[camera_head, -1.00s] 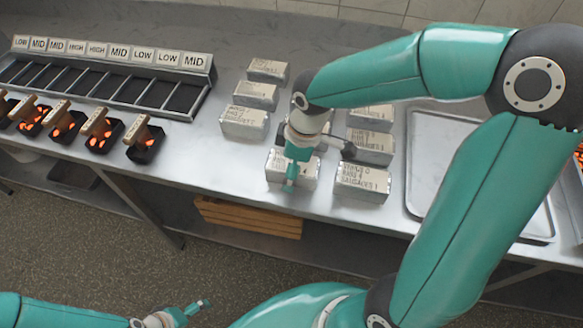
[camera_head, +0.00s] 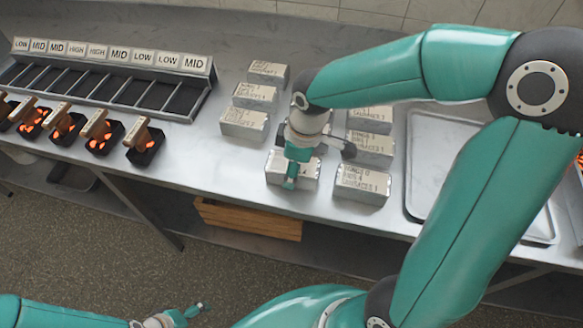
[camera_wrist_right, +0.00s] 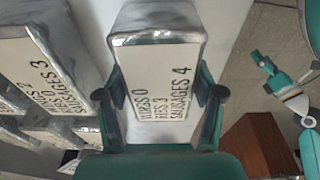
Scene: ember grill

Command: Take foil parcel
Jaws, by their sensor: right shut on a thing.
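Silver foil parcels with printed lids stand in short rows on the steel counter. My right gripper (camera_head: 291,174) is at the front parcel (camera_head: 276,166) of the middle row. In the right wrist view this parcel (camera_wrist_right: 158,65) lies between the two fingers (camera_wrist_right: 160,96), which are shut on its sides. Its lid reads "RIBS 3" and "SAUSAGES 4", with a line ending in 0 above. In the head view my arm hides part of it. It appears to be at counter level. My left gripper (camera_head: 190,311) is low at the bottom, away from the counter; its finger gap is unclear.
Other parcels stand close by: one to the right (camera_head: 362,184), others to the left (camera_head: 243,125). A shallow metal tray (camera_head: 420,207) lies farther right. A slotted rack (camera_head: 126,92) with heat labels and several ember boxes (camera_head: 143,146) are at left. A wooden crate (camera_head: 250,219) sits below.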

